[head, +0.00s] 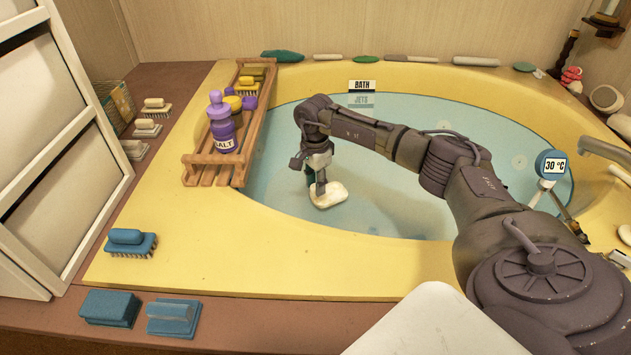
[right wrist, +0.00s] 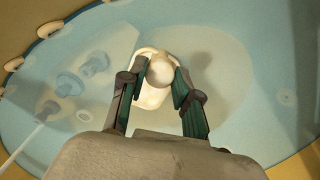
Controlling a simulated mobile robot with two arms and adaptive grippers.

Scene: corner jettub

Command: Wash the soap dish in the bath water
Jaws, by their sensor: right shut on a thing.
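My right gripper (head: 319,182) reaches down over the near left part of the bath and is shut on the white soap dish (head: 329,196). In the right wrist view, the cream-white dish (right wrist: 151,97) lies between the two dark fingers, with a round pale part (right wrist: 161,70) close to the fingertips. The dish is at the pale blue bath water (head: 400,220); I cannot tell how deep it sits. The water also shows in the right wrist view (right wrist: 230,60). My left gripper is not in view.
A wooden rack (head: 212,163) with a purple salt bottle (head: 221,125) and brushes stands on the yellow rim left of the water. A thermometer reading 30 °C (head: 551,165) stands at the right. Blue brushes (head: 130,242) lie at the front left. Soaps line the far rim.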

